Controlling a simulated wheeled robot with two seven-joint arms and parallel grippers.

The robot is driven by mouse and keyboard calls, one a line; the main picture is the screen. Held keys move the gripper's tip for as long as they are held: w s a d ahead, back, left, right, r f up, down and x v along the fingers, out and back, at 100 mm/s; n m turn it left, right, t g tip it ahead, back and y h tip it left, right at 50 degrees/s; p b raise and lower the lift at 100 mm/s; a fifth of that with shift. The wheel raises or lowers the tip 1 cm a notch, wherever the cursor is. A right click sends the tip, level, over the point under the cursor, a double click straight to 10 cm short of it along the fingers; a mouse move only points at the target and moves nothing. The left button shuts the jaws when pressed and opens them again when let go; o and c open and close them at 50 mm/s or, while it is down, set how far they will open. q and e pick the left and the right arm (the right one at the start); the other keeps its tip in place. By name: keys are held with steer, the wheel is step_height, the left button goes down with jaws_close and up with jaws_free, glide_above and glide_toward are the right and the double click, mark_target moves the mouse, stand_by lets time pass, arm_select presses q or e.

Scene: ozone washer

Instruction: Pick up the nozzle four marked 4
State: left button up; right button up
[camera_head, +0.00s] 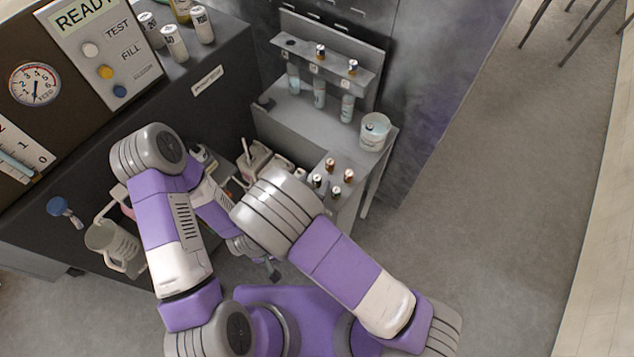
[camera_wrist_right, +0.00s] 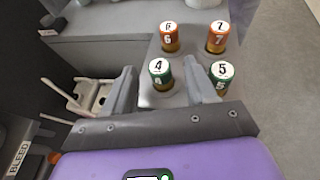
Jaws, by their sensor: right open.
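Nozzle four (camera_wrist_right: 160,76), with a white top marked 4 and a green band, stands upright on a grey ledge. It also shows in the head view (camera_head: 317,181). My right gripper (camera_wrist_right: 162,88) is open and empty, with its fingers to the left and right of the nozzle in the wrist view; I cannot tell whether they are around it in depth. In the head view my right arm's large joint hides most of that gripper. A dark tip at the end of my left arm (camera_head: 272,270) shows low in the head view, its jaws unclear.
Green nozzle 5 (camera_wrist_right: 221,76) stands close beside the right finger. Orange nozzles 6 (camera_wrist_right: 169,38) and 7 (camera_wrist_right: 217,38) stand behind. A white tub (camera_head: 375,131) and a rack of bottles (camera_head: 319,92) are farther back. A jug (camera_head: 113,245) stands at left.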

steer(key=shift+w+d+f, duration=0.1)
steer(key=shift+w+f, duration=0.05)
steer(key=shift+w, duration=0.2)
steer(key=shift+c, duration=0.3)
jaws_close()
